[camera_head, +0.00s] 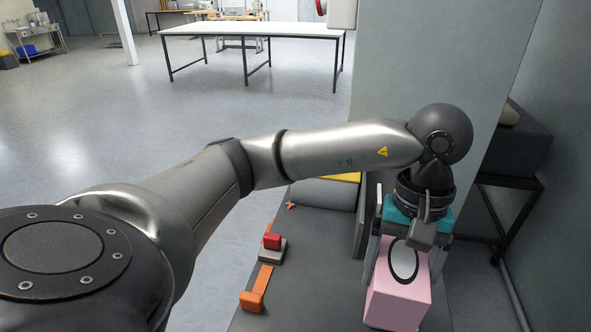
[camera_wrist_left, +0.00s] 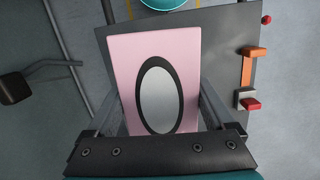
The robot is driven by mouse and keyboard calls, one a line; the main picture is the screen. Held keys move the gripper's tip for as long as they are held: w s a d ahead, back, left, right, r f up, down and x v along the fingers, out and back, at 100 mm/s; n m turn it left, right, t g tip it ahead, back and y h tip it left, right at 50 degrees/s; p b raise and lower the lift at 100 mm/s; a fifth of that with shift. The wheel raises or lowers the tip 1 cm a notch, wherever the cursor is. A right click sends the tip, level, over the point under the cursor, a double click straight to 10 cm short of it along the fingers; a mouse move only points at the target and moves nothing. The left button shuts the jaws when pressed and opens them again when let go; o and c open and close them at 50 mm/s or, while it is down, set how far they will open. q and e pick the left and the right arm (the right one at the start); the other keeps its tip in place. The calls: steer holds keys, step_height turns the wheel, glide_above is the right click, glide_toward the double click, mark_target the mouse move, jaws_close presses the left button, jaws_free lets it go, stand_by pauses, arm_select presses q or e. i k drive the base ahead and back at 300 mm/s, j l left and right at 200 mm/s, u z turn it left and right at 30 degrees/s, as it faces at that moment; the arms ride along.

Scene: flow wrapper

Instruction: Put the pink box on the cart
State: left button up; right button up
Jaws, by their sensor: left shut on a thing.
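The pink box (camera_head: 395,303) has a dark-ringed grey oval on its top. My left gripper (camera_head: 404,262) points down at the lower right of the head view, with a finger on either side of the box, and is shut on it. The box also fills the middle of the left wrist view (camera_wrist_left: 125,50), between the fingers. Below it is a dark grey flat deck (camera_head: 312,235), which looks like the cart; it also shows in the left wrist view (camera_wrist_left: 220,60). I cannot tell whether the box touches the deck. My right gripper is not in view.
Orange and red fittings (camera_head: 252,301) line the deck's left edge. A grey block with a yellow top (camera_head: 325,194) stands at its far end. A grey wall panel (camera_head: 420,60) rises behind my left arm. A white table (camera_head: 255,28) stands far back; the floor before it is clear.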

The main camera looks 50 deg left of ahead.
mark_target(296, 223)
steer(key=k+j+z, duration=0.2)
steer(key=k, duration=0.4)
steer(key=j+z, duration=0.2)
steer(key=j, duration=0.2)
steer(key=k+j+z, duration=0.2)
steer(key=j, duration=0.2)
steer(key=j+z, duration=0.2)
steer(key=j, duration=0.2)
steer(key=k+j+z, duration=0.2)
steer(key=j, duration=0.55)
steer(key=i+j+z, duration=0.1)
steer(key=j, duration=0.3)
